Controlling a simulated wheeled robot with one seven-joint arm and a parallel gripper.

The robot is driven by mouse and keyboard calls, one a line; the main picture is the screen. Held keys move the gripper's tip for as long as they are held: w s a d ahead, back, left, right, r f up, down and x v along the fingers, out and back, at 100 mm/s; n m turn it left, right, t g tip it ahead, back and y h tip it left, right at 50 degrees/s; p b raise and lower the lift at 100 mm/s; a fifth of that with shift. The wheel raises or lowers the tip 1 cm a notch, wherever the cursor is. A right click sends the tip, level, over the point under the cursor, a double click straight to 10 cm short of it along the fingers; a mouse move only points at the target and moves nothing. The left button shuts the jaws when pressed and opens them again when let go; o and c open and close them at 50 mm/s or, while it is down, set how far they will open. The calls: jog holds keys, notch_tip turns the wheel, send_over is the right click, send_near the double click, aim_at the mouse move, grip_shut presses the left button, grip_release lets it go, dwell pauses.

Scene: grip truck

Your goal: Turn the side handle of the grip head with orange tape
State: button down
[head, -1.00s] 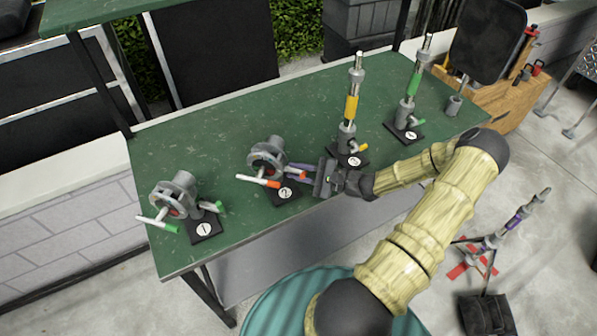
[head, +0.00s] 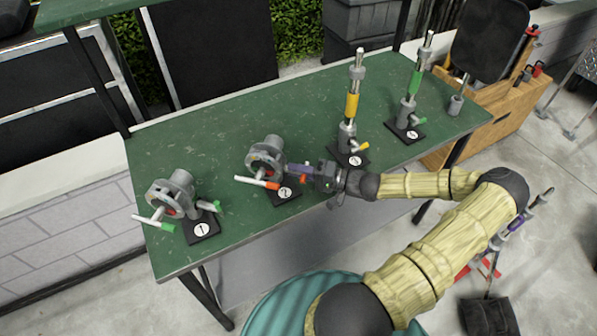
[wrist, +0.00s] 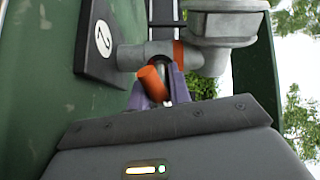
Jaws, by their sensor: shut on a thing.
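The grip head with orange tape (head: 264,157) stands on the black base marked 2 (head: 284,196), mid-table. Its orange-tipped white handle (head: 257,182) points left. Its side handle's orange end (head: 303,180) shows beside my gripper (head: 296,169), which reaches in from the right. In the wrist view the side handle (wrist: 153,84) lies between the purple fingers of my gripper (wrist: 160,88), its orange end towards the camera. The gripper is shut on this handle. The fingers and gripper body hide part of the handle in the head view.
A green-taped grip head (head: 175,192) on base 1 stands to the left. The yellow-taped stand (head: 351,104) is close behind my gripper, and a green-taped stand (head: 413,84) is farther right. The green table (head: 210,130) is bare behind the heads.

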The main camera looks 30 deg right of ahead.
jog(key=n+b, duration=0.1)
jog(key=n, duration=0.1)
jog(key=n+b, duration=0.1)
jog(key=n, duration=0.2)
jog(key=shift+d+f+n, duration=0.1)
jog(key=shift+f+n, duration=0.1)
jog(key=shift+n, duration=0.1)
jog(key=shift+n+b, duration=1.1)
jog(key=shift+n, duration=0.5)
jog(key=shift+r, duration=0.1)
jog(key=c, duration=1.3)
grip_release()
jog(key=b+v, duration=0.1)
jog(key=v, duration=1.6)
jog(key=shift+s, duration=0.15)
jog(key=shift+d, duration=0.1)
